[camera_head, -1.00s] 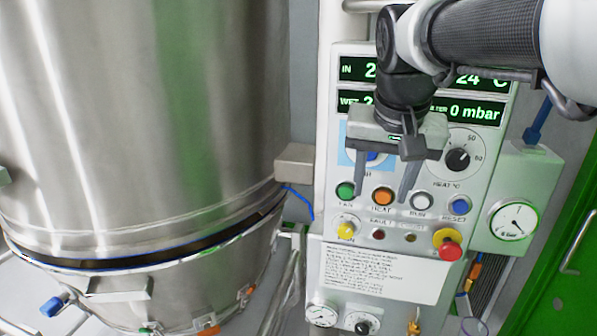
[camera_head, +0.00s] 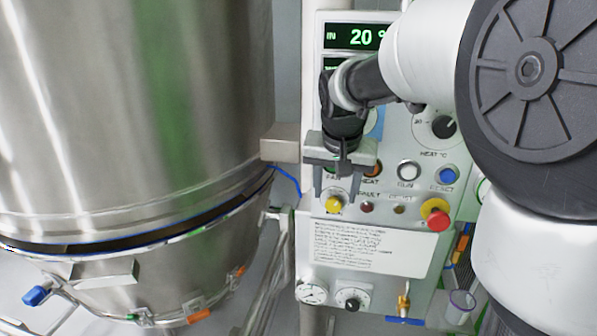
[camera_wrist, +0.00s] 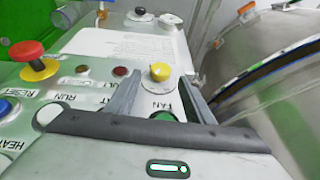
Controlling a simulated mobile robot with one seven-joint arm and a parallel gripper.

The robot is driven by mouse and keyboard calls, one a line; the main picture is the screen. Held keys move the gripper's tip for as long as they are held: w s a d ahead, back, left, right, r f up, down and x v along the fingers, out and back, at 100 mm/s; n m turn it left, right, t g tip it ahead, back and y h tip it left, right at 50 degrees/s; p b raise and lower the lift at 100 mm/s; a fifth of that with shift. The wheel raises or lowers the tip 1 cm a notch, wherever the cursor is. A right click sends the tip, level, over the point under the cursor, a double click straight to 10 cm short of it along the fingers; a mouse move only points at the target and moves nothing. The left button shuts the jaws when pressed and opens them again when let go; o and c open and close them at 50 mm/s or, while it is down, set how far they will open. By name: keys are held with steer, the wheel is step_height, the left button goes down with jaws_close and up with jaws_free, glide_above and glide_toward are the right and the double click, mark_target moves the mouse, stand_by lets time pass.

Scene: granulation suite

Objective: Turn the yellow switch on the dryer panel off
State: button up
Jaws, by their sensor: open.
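The yellow switch (camera_head: 334,203) is a small round knob at the lower left of the dryer panel (camera_head: 398,192), below the fan button. In the wrist view the yellow switch (camera_wrist: 159,72) lies just beyond the fingertips, near the gap between them. My gripper (camera_head: 336,194) is open and empty, with its fingers pointing down the panel on either side of the switch in the head view. I cannot tell how far the fingertips are from the knob. The green fan button (camera_wrist: 163,115) shows partly behind the gripper body.
A red emergency button (camera_head: 437,219) on a yellow base sticks out to the right. A blue reset button (camera_head: 447,176) and a white run button (camera_head: 409,171) sit above it. The large steel vessel (camera_head: 130,120) stands to the left. A label (camera_head: 368,247) lies below the switch.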

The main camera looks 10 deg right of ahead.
mark_target(334, 199)
steer(key=shift+x, duration=1.8)
steer(key=c, duration=1)
steer(key=shift+c, duration=0.2)
